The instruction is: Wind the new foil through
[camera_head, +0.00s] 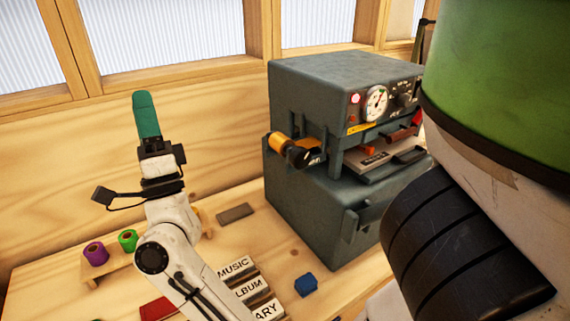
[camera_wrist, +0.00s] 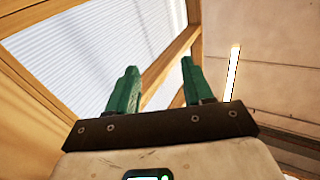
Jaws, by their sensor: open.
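My gripper (camera_head: 146,118) points upward at the left of the machine, raised above the table. In the wrist view its two green fingers (camera_wrist: 160,88) stand apart with nothing between them. A grey-green foil machine (camera_head: 335,90) stands on the table, with a dial and an orange warning label on its front. An orange-gold roll (camera_head: 289,146) with a black end sits at the machine's left side. A purple roll (camera_head: 95,253) and a green roll (camera_head: 128,240) stand on a small wooden rack at the left. Any foil path inside the machine is hidden.
A blue block (camera_head: 306,285), a grey slab (camera_head: 235,213) and a red item (camera_head: 158,309) lie nearby. My body blocks the right side. Windows and a wooden wall stand behind.

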